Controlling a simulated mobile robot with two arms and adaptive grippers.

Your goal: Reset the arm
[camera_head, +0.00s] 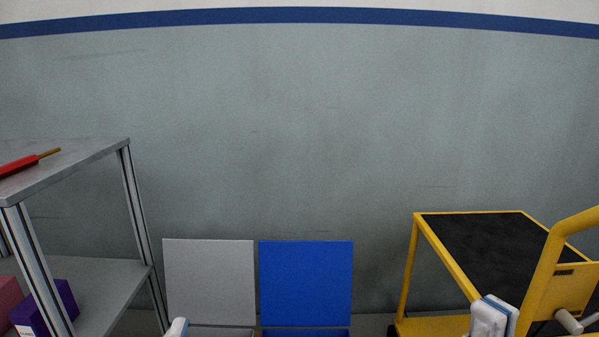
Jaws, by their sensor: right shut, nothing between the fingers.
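A white, blue-edged part of my right arm (490,317) shows at the bottom right, in front of the yellow cart. My right gripper is shut and empty, but its fingers are hard to make out. A small white tip of my left arm (177,328) shows at the bottom edge, left of the middle. My left gripper itself is outside the view.
A grey shelf rack (85,160) stands at the left, with a red tool (20,166) on top and a purple box (48,307) below. Grey (209,282) and blue (305,283) panels stand in the middle. A yellow cart (450,257) with a black deck stands right.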

